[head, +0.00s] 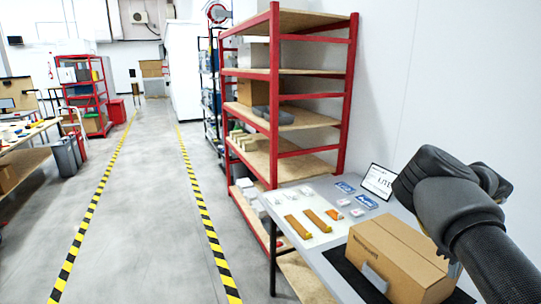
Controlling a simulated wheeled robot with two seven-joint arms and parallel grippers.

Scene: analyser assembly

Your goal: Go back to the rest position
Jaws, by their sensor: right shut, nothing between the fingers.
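My right arm comes in from the lower right, above the workbench. My right gripper (420,182), at the black end of that arm, is shut and empty, with its fingertips hard to make out. It is above and to the right of a brown cardboard box (395,250) on the bench. My left gripper is not in view.
The bench (320,262) also holds orange-brown strips (308,222), small white and blue packs and a white sign (378,181). A red-framed shelf (274,110) stands behind it. Yellow-black floor lines (208,225) border a clear aisle at left, with another table (30,135) beyond.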

